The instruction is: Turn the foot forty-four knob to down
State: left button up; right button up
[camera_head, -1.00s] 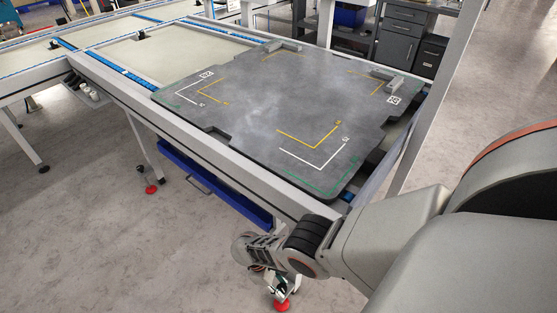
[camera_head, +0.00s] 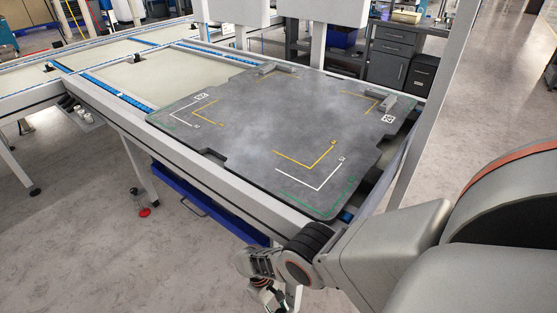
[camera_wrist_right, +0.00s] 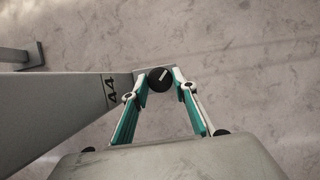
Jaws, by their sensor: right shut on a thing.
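In the right wrist view, a round black knob (camera_wrist_right: 158,83) with a short white mark sits at the end of a grey leg (camera_wrist_right: 60,118) that carries the label "44". The mark slants from lower left to upper right. My right gripper (camera_wrist_right: 161,79) is shut on the knob, with one green-and-white finger on each side. In the head view, my right gripper (camera_head: 268,294) is low in the picture, below the table's near corner. The knob is not visible there. My left gripper is in no view.
A dark grey board (camera_head: 270,130) with yellow, white and green corner marks lies on the table frame (camera_head: 215,175). A blue tray (camera_head: 205,205) hangs under it. Another leg with a red foot (camera_head: 144,212) stands at left. Bare floor (camera_head: 80,260) lies at lower left.

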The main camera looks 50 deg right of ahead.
jog(key=o, duration=1.1)
jog(key=shift+f, duration=0.1)
jog(key=shift+c, duration=0.2)
